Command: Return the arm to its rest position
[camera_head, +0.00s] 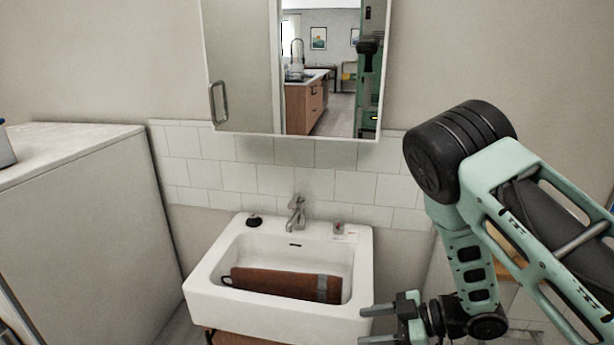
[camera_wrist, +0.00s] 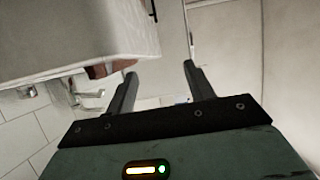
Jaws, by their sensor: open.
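My gripper (camera_head: 362,325) is at the lower middle right of the head view, just beside the right front corner of the sink. Its two fingers are apart and nothing is between them. In the wrist view my gripper (camera_wrist: 160,80) also shows open and empty, with the side of the sink (camera_wrist: 80,40) to its left. My arm is bent, with its elbow raised at the right of the head view.
The white sink (camera_head: 215,292) holds a brown cylindrical object (camera_head: 280,283) lying on its side. A faucet (camera_head: 297,212) stands at its back edge. A mirror cabinet (camera_head: 245,70) hangs above. A pale cabinet (camera_head: 80,220) stands at the left.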

